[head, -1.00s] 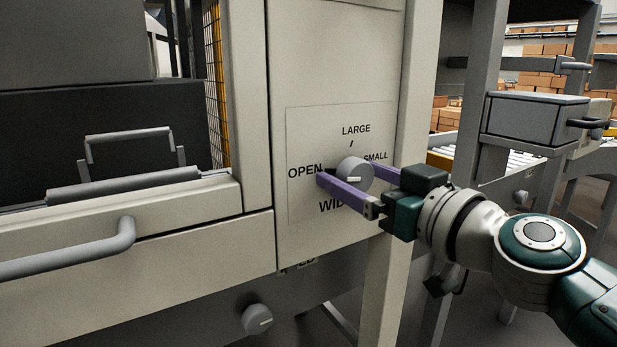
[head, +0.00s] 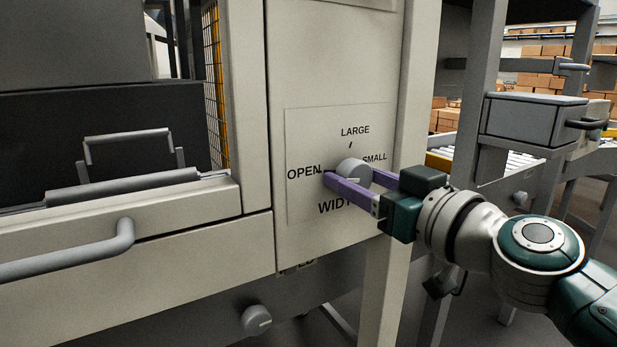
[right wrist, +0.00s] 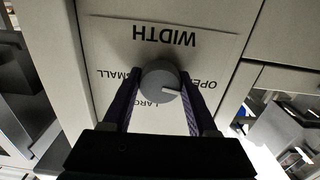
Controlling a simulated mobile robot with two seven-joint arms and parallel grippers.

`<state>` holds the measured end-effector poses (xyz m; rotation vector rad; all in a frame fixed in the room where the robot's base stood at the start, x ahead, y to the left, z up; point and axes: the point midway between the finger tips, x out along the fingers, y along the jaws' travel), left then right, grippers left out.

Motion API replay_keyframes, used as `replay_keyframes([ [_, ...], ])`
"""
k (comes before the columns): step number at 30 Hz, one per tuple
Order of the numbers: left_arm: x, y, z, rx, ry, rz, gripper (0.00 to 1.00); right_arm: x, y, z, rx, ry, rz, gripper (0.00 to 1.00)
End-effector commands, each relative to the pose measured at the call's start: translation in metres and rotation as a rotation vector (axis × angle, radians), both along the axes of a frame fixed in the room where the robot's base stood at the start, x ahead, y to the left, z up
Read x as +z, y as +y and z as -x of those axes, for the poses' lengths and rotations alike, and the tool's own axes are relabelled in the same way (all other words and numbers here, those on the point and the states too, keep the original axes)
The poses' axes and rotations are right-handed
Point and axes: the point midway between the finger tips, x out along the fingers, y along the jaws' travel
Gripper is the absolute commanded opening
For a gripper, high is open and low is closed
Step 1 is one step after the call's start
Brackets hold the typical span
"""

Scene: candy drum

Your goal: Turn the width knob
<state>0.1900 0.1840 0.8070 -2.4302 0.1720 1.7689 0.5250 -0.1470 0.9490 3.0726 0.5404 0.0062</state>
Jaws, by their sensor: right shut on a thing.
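The width knob (head: 353,172) is a round grey dial with a light pointer mark, on a panel (head: 305,125) labelled LARGE, SMALL, OPEN and WIDTH. In the right wrist view the knob (right wrist: 161,82) sits between the two fingers, and the panel's lettering is upside down. My left gripper is not in view.
A second grey knob (head: 256,320) is low on the machine. A curved grey handle (head: 122,240) is on the drawer front at left. A grey box (head: 530,118) with a handle and a conveyor are at right.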

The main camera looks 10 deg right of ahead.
Motion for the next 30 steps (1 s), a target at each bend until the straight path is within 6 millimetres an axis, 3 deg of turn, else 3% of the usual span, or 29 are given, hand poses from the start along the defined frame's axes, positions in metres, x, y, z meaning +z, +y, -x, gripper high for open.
replay_keyframes([
  [13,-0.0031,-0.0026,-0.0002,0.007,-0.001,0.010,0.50,-0.0004,0.0001,0.0001,0.000,0.039,-0.110,0.03],
  [30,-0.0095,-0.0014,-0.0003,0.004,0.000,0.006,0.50,0.0002,0.0005,0.0002,0.000,0.214,-0.592,0.03],
])
